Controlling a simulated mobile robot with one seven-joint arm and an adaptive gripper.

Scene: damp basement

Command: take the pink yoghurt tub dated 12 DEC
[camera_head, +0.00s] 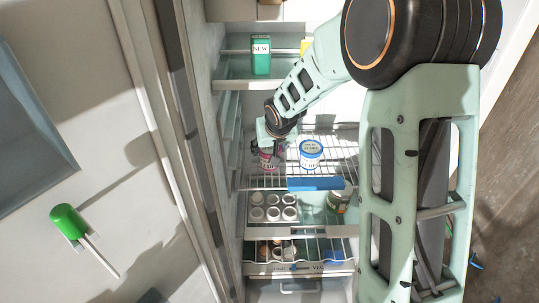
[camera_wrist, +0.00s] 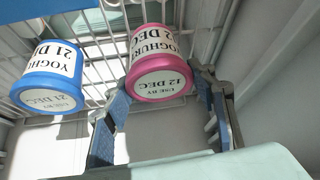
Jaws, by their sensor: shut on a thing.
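The pink yoghurt tub (camera_wrist: 158,78) shows in the wrist view with its lid towards the camera, reading USE BY 12 DEC. My gripper (camera_wrist: 160,110) has one finger on each side of it and is shut on it. In the head view the tub (camera_head: 267,160) is mostly hidden by my gripper (camera_head: 266,152), at the left of the wire shelf (camera_head: 330,150). I cannot tell whether the tub touches the shelf. A blue yoghurt tub (camera_wrist: 48,75), dated 21 DEC, stands apart to its left; it also shows in the head view (camera_head: 310,153).
The fridge's left wall (camera_head: 208,120) is close beside my gripper. A green carton (camera_head: 261,55) stands on the shelf above. A blue strip (camera_head: 315,184) lies along the wire shelf's front. Below are several white-rimmed round items (camera_head: 273,213) and a jar (camera_head: 339,200).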

